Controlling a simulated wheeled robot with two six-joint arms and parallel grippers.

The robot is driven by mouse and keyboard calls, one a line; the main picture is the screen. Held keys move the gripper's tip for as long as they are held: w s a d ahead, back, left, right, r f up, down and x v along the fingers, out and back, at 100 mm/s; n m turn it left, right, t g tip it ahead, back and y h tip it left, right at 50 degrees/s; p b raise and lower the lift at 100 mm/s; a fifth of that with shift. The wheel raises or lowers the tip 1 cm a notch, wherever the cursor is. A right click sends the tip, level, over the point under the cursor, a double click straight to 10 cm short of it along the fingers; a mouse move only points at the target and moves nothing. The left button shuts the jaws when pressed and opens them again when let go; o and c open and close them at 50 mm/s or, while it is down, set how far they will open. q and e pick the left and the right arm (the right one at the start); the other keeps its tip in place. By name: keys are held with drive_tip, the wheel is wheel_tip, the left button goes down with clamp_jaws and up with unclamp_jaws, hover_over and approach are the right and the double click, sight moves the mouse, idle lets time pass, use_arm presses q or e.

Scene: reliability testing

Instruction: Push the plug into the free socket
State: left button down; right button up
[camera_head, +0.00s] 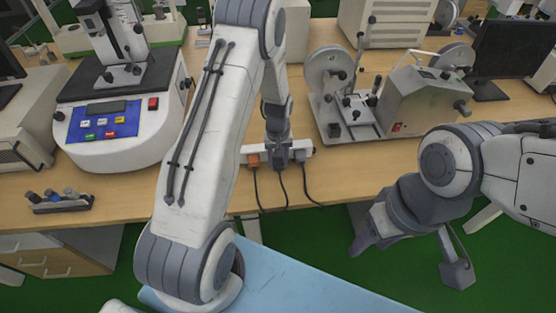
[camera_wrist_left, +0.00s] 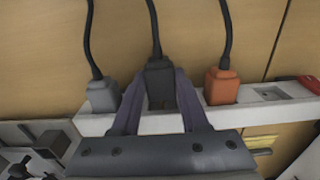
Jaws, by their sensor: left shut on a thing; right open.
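A white power strip (camera_head: 267,149) lies near the front edge of the wooden bench. My left gripper (camera_head: 281,158) points down over the strip and is shut on a dark plug (camera_wrist_left: 158,80) with a black cable. The plug is between an orange plug (camera_wrist_left: 221,88) and a grey plug (camera_wrist_left: 103,95), both standing in the strip. In the left wrist view, an empty socket (camera_wrist_left: 270,93) shows beside the orange plug. My right gripper (camera_head: 408,260) is open and empty beyond the bench's front edge.
A white device with a blue panel (camera_head: 105,120) stands on the left of the bench. A reel machine (camera_head: 400,95) stands behind and right of the strip. Cables (camera_head: 260,190) hang over the front edge. A red switch (camera_wrist_left: 312,84) is at the strip's end.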

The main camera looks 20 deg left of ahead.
use_arm(q)
drive_tip(key=shift+w+a, duration=0.55)
drive_tip(key=shift+w, duration=0.35)
idle(2.1)
drive_tip(key=shift+c, duration=1.7)
unclamp_jaws()
drive_tip(key=shift+r, duration=0.1)
wheel_tip(320, 180, up, 10)
drive_tip(key=b, duration=0.1)
drive_tip(key=s+d+r+m, duration=0.2)
drive_tip(key=s+d+r, duration=0.1)
drive_tip(key=d+r, duration=0.3)
drive_tip(key=s+d+r+m, duration=0.4)
drive_tip(key=s+d, duration=0.4)
drive_tip(key=d, duration=0.1)
drive_tip(key=s+d+r+m, duration=0.1)
drive_tip(key=s+m, duration=0.1)
drive_tip(key=s, duration=0.4)
drive_tip(key=s+d+r+m, duration=0.1)
drive_tip(key=s+d+m, duration=0.1)
drive_tip(key=s, duration=0.4)
drive_tip(key=s+d+r+m+h, duration=0.1)
drive_tip(key=s+d+m, duration=0.1)
drive_tip(key=s, duration=0.4)
drive_tip(key=shift+r+m, duration=0.3)
drive_tip(key=shift+m, duration=0.6)
